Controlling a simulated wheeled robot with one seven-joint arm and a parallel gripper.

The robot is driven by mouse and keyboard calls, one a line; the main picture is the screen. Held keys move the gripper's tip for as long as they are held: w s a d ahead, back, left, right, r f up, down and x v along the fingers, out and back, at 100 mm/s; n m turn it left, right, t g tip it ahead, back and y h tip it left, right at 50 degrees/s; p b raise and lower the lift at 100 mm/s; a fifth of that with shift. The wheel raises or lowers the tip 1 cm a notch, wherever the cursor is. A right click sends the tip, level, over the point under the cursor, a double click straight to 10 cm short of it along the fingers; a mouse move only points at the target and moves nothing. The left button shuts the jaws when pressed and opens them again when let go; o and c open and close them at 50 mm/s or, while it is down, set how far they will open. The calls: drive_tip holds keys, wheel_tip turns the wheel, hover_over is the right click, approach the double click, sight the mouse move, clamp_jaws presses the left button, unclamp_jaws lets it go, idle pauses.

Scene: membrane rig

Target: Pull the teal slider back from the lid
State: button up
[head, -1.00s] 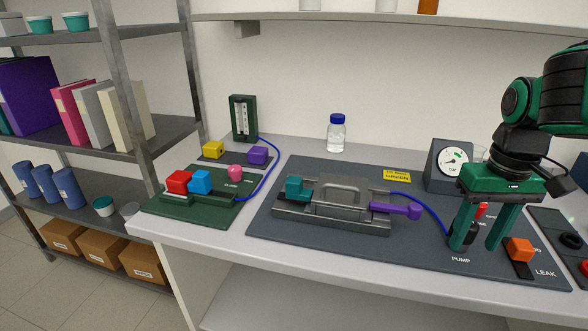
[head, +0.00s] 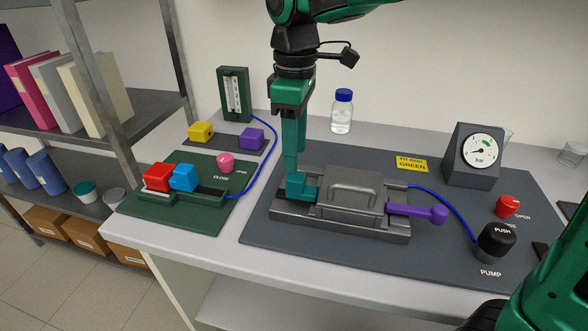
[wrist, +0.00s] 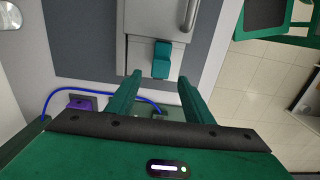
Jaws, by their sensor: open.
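The teal slider (head: 302,190) sits at the left end of the grey metal rig, against or very close to the left side of the lid (head: 352,190), which has a handle on top. My gripper (head: 294,168) points down just above and behind the slider, partly overlapping it in the head view. In the wrist view the slider (wrist: 161,62) shows just beyond and between the spread fingertips (wrist: 159,77). The jaws are open and empty. Whether a finger touches the slider I cannot tell.
A purple lever (head: 415,212) sticks out on the rig's right. A blue tube (head: 452,212) runs to the black pump button (head: 495,240). Left is a green board with red (head: 157,177) and blue (head: 184,178) blocks. A lidded bottle (head: 342,112) stands behind.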

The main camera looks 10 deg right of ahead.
sight(296, 175)
drive_tip(key=shift+f, duration=3.05)
clamp_jaws()
drive_tip(key=shift+d, duration=0.1)
